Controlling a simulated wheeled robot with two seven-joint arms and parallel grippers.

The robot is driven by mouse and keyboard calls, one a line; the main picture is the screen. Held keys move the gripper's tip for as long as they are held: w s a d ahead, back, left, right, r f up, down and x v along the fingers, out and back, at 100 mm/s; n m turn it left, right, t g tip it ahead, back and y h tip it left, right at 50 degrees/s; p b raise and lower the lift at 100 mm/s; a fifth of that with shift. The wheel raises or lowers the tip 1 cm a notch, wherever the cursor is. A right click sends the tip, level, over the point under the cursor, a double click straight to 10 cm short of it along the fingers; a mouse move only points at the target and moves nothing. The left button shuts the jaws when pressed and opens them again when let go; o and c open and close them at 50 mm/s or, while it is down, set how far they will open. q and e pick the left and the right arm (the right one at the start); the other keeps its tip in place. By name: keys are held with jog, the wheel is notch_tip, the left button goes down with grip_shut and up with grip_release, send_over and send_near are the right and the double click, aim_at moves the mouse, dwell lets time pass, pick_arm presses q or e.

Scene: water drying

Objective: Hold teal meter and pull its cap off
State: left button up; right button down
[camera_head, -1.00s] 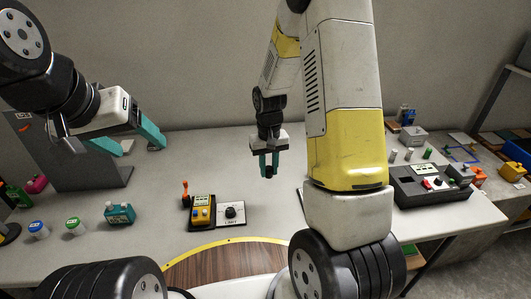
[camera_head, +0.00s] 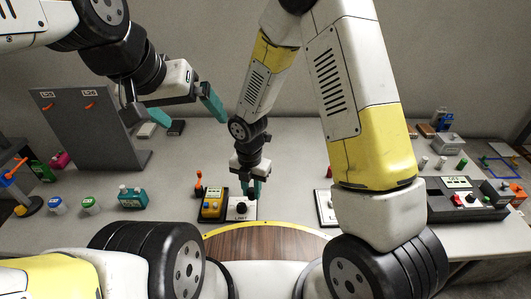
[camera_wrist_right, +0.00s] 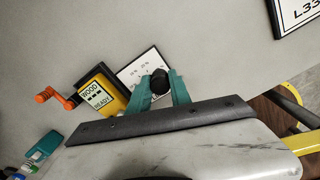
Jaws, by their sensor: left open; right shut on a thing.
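A teal meter (camera_head: 132,198) with a pale label and light parts on top stands at the left of the table. It also shows at the lower left of the right wrist view (camera_wrist_right: 45,147); which part is its cap is too small to tell. My left gripper (camera_head: 171,109) is open and empty, in the air above and behind the meter, apart from it. My right gripper (camera_head: 251,188) is well to the right of the meter. It is shut on a black knob (camera_wrist_right: 159,81) on a white plate (camera_wrist_right: 133,72).
A yellow meter (camera_head: 212,204) reading "WOOD READY" stands beside the plate, with an orange crank (camera_head: 198,183). Blue-capped and green-capped jars (camera_head: 89,205) stand left of the teal meter. A grey board (camera_head: 92,125) stands behind. A black console (camera_head: 467,198) is at right.

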jog(key=w+d, duration=0.1)
jog(key=w, duration=0.4)
jog(key=w+d+f, duration=0.1)
jog(key=w, duration=0.4)
jog(key=w+d, duration=0.2)
jog(key=w, duration=0.3)
jog(key=shift+f, duration=0.3)
jog(key=shift+w+d, duration=0.1)
jog(key=shift+f, duration=1.75)
jog(key=c, duration=1.2)
grip_release()
jog(key=shift+f, duration=0.1)
jog(key=shift+o, duration=0.2)
